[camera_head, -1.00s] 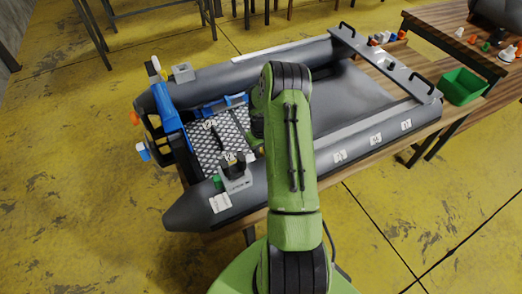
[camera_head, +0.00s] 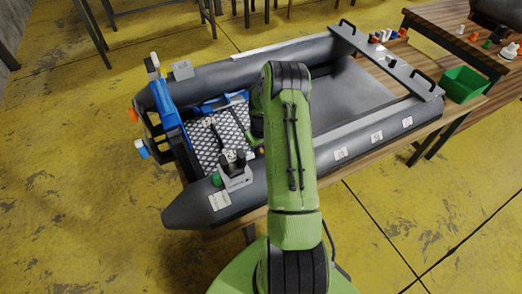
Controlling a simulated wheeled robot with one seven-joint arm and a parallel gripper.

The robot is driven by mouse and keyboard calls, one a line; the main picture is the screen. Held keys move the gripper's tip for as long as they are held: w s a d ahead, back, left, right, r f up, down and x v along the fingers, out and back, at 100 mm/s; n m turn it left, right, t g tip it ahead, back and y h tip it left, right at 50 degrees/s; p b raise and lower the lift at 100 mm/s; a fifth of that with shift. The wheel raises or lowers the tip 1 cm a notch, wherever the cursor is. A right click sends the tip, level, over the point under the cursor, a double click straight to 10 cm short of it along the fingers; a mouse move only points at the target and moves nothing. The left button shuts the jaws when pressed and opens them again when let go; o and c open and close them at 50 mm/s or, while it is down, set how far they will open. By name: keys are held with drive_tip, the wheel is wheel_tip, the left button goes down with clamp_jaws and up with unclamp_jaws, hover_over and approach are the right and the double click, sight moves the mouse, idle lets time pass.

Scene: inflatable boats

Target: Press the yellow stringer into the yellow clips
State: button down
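I cannot make out a yellow stringer or yellow clips in the head view. The grey inflatable boat (camera_head: 395,125) lies on a wooden table, with a patterned floor panel (camera_head: 203,140) at its left end. My green arm reaches over the boat's middle and hides part of its inside. My gripper is mostly hidden behind the arm; a slim dark part that may belong to it shows over the panel, just left of the arm. Whether it holds anything does not show.
A blue and grey transom (camera_head: 168,112) closes the boat's left end. A grey block with dark knobs (camera_head: 235,177) sits on the near tube, beside a green cap (camera_head: 216,180). A grey bench board (camera_head: 385,62) spans the right end. A green bin (camera_head: 464,86) stands beyond it.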

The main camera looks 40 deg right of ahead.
drive_tip(key=shift+f, duration=0.3)
drive_tip(key=c, duration=0.9)
unclamp_jaws()
drive_tip(key=a+r+t+p, duration=0.1)
drive_tip(key=a+r+p, duration=0.25)
drive_tip(key=r, duration=1.05)
drive_tip(key=a+r+p, duration=0.2)
drive_tip(key=a+r, duration=0.2)
drive_tip(key=r, duration=1)
drive_tip(key=s+a+r+n+t+h+p, duration=0.1)
drive_tip(key=s+a+r+n+t+p, duration=0.15)
drive_tip(key=s+a+r, duration=1.15)
drive_tip(key=s+a, duration=0.1)
drive_tip(key=s+a+r+t+p, duration=0.1)
drive_tip(key=s, duration=0.1)
drive_tip(key=s+a+r+t+y+p, duration=0.1)
drive_tip(key=s+a, duration=0.1)
drive_tip(key=s, duration=0.1)
drive_tip(key=shift+a+n, duration=0.3)
drive_tip(key=shift+n, duration=0.05)
